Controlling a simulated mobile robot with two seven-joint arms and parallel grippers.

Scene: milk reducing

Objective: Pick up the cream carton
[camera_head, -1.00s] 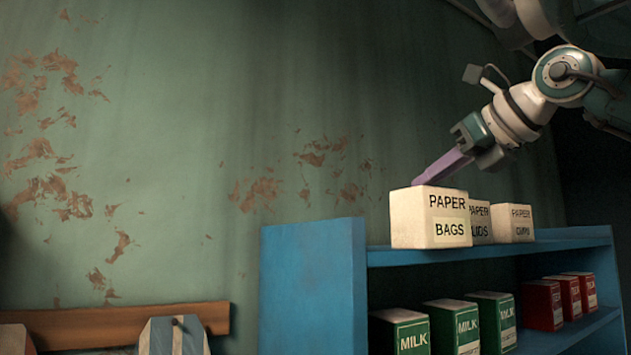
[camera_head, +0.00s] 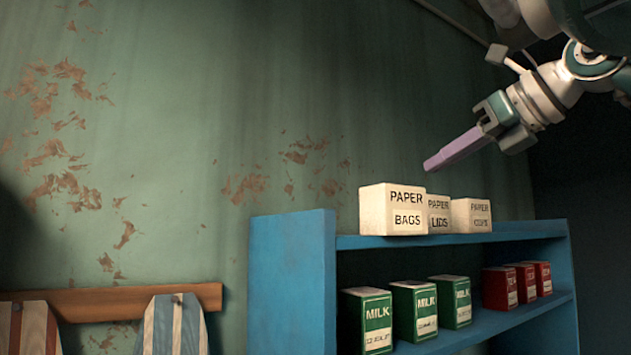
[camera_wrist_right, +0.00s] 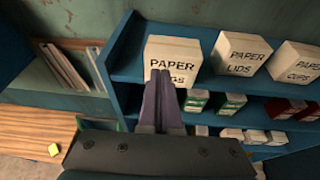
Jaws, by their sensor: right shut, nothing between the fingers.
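Several cartons stand on the blue shelf's middle level. The green ones (camera_head: 414,311) read MILK. The red ones (camera_head: 516,287) stand to their right, and their labels are too small to read, so I cannot tell which carton is cream. My right gripper (camera_head: 432,164) has purple fingers and is shut and empty, above the white boxes on the top shelf. In the right wrist view its closed fingers (camera_wrist_right: 160,82) overlap the PAPER BAGS box. Green cartons (camera_wrist_right: 232,104) and red cartons (camera_wrist_right: 285,108) also show there, below the top shelf. My left gripper is not in view.
White boxes marked PAPER BAGS (camera_head: 392,210), PAPER LIDS (camera_head: 438,214) and a third (camera_head: 471,215) stand on the blue shelf unit (camera_head: 292,275). More white-topped cartons (camera_wrist_right: 255,136) sit lower. Striped cloths (camera_head: 172,325) hang at left.

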